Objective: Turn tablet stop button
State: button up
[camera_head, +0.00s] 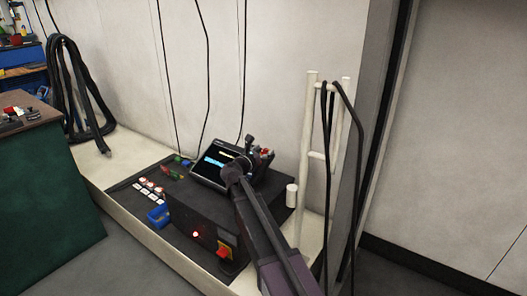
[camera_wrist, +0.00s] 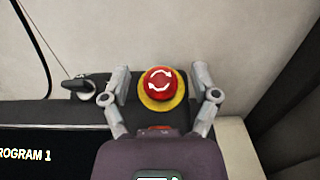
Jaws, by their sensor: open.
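The tablet (camera_head: 213,163) leans on top of a dark box, its screen lit; in the wrist view its dark screen (camera_wrist: 45,153) reads "PROGRAM 1". The stop button (camera_wrist: 160,84) is a red round knob with white curved arrows on a yellow ring, at the tablet's upper edge. It also shows small and red in the head view (camera_head: 265,152). My gripper (camera_wrist: 160,92) is open, with one finger left and one finger right of the button. Gaps show between fingers and knob; I cannot tell their depth relative to it.
The dark box (camera_head: 185,216) carries a red-and-yellow switch (camera_head: 225,251) on its front. A blue tray (camera_head: 158,215) stands left of it. A white rack (camera_head: 307,150) with hanging black cables is close right of my arm. A green cabinet (camera_head: 45,200) stands left.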

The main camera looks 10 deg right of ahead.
grip_shut()
jog(key=shift+w+m+g+h, duration=0.1)
jog(key=shift+m+g+h, duration=0.3)
jog(key=shift+m+g, duration=0.15)
jog(key=m+g+h, duration=0.1)
jog(key=m+g, duration=0.1)
jog(key=m+g+h, duration=0.1)
jog(key=m+g, duration=0.1)
jog(key=shift+w+r+m+p, duration=0.1)
jog(key=shift+w+m+p, duration=0.05)
jog(key=shift+m+p, duration=0.15)
jog(key=shift+m+g+h+p, duration=0.4)
jog(key=shift+m+g+h, duration=0.1)
jog(key=shift+m+g, duration=1.25)
